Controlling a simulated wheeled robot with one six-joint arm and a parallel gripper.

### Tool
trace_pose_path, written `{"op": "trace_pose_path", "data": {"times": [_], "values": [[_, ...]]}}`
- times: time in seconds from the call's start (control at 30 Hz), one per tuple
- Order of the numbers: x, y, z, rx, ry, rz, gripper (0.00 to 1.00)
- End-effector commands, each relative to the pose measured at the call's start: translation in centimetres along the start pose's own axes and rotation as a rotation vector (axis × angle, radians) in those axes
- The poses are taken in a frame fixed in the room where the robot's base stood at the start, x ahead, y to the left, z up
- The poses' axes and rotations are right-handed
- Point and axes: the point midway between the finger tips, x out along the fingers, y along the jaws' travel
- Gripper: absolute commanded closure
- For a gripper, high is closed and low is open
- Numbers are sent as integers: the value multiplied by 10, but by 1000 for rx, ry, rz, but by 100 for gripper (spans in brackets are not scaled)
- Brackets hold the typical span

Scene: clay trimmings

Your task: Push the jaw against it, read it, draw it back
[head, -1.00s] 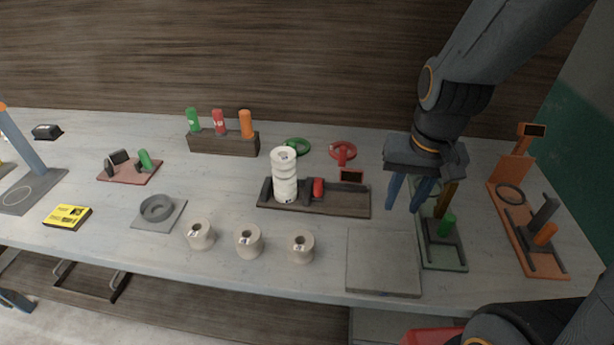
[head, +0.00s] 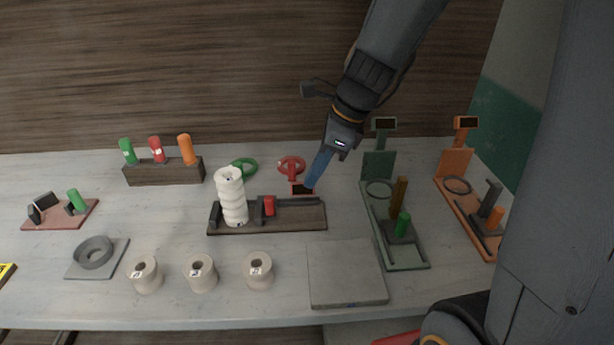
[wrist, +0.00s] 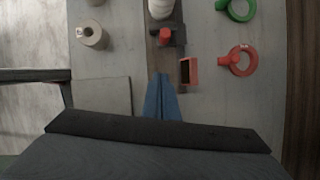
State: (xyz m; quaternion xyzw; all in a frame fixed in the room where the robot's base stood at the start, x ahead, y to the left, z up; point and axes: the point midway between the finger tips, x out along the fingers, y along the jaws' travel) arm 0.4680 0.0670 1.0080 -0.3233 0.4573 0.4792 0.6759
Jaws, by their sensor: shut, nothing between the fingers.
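A dark gauge base (head: 285,217) stands mid-table. A white ribbed stack (head: 232,197) stands upright on its left part, beside a fixed end block (head: 214,214). A dark sliding jaw (head: 258,209) with a red knob (head: 269,205) is just right of the stack; I cannot tell if they touch. A small red-framed display (head: 301,188) stands behind the base; its reading is not legible. My gripper (head: 312,184) is shut and empty, fingers pointing down near the base's right end. In the wrist view its blue fingers (wrist: 162,88) point toward the red knob (wrist: 165,36), apart from it.
A green stand (head: 408,258) and an orange stand (head: 455,205) are to the right. A grey slab (head: 345,285) and several beige rolls (head: 201,272) lie in front. Green (head: 243,167) and red (head: 291,163) rings lie behind, near a rack (head: 165,172) of coloured cylinders.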

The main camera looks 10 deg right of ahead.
Motion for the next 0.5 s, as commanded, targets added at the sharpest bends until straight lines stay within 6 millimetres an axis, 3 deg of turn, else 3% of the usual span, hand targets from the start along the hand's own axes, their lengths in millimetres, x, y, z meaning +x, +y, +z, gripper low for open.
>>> {"op": "trace_pose_path", "data": {"times": [0.4, 0.5], "values": [[82, 2, -1, -2, 3, 5, 100], [83, 1, 18, -7, 2, 1, 100]]}}
